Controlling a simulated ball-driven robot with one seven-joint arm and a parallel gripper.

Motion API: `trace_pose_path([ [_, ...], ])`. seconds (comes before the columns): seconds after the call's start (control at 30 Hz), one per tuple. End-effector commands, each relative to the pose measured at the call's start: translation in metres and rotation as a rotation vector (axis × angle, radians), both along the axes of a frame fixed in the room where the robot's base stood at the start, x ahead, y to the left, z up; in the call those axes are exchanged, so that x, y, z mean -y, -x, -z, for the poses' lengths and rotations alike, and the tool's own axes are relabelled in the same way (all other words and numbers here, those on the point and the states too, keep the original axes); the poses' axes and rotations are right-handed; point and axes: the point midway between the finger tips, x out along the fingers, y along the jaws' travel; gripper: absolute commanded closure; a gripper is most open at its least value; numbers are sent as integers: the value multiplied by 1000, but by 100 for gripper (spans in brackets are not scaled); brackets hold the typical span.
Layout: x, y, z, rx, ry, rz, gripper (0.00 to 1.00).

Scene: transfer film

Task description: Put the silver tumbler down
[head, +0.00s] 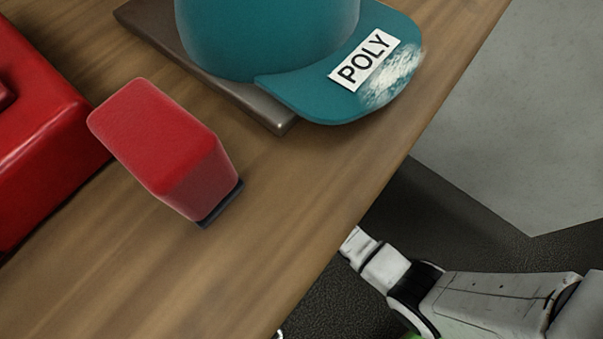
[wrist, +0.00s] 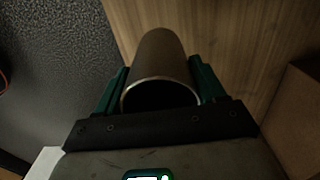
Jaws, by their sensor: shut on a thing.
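In the wrist view, the tumbler (wrist: 160,62) is a dark, brownish cylinder with a bright metal rim around a dark opening that faces the camera. My gripper (wrist: 160,85) is shut on it, with one green finger on each side. Behind it are a wooden surface and a dark grey floor; I cannot tell how far the tumbler is from the wood. In the head view, part of my white arm shows beyond the table's edge at lower right, while the gripper and tumbler are not seen there.
A wooden table (head: 270,215) holds a red block (head: 165,145), a larger red object (head: 35,140) at left, and a teal cap (head: 265,40) labelled POLY on a dark flat slab (head: 150,22). Bare wood lies along the front edge. A brown box-like shape (wrist: 300,125) stands at right in the wrist view.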

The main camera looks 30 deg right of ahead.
Motion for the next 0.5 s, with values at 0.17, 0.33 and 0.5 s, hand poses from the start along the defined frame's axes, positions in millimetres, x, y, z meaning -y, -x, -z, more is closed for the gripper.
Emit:
trace_pose_path([
  [0.17, 0, 0, 36, -1, 0, 0, 68],
  [0.33, 0, -1, 45, 1, 0, 0, 68],
  [0.5, 0, 0, 67, 0, 0, 0, 68],
])
